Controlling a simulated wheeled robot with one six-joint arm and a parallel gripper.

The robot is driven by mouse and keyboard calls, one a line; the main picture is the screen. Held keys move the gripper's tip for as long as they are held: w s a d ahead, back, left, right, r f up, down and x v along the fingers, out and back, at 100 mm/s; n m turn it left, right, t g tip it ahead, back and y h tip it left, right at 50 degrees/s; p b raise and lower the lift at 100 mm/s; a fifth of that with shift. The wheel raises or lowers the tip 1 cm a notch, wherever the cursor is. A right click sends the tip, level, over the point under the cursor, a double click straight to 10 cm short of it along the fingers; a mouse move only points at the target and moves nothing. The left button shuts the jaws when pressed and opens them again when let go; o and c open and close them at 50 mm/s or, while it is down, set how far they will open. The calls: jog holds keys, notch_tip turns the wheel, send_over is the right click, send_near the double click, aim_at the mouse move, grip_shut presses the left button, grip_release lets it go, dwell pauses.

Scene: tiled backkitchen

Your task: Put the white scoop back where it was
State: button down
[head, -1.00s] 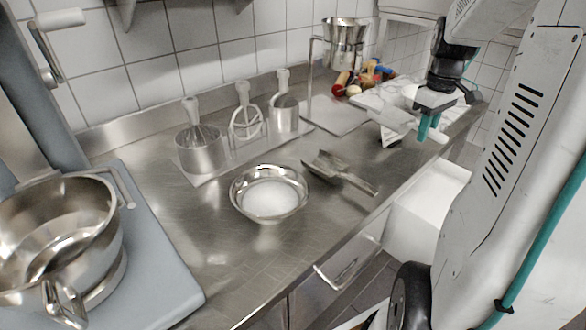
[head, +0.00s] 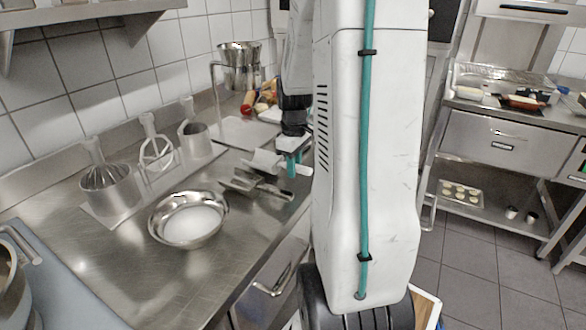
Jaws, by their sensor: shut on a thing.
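The white scoop (head: 262,161) is held in my gripper (head: 293,164), whose teal fingers are shut on its handle. It hangs above the steel counter (head: 215,265). In the picture it lies just above and partly in front of a metal scoop (head: 242,185) resting on the counter. Whether the two scoops touch cannot be told. My arm hides the counter's right end and part of what lies behind the gripper.
A steel bowl of white powder (head: 188,220) stands left of the scoops. A rack (head: 160,184) with whisk and beaker tools stands behind it. A tall steel vessel (head: 240,65) and colourful items (head: 262,98) are at the back. Open floor (head: 480,265) lies right of me.

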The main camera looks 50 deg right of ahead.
jog(key=shift+f, duration=0.4)
jog(key=shift+f, duration=0.15)
jog(key=c, duration=1.3)
grip_release()
jog(key=shift+o, duration=0.2)
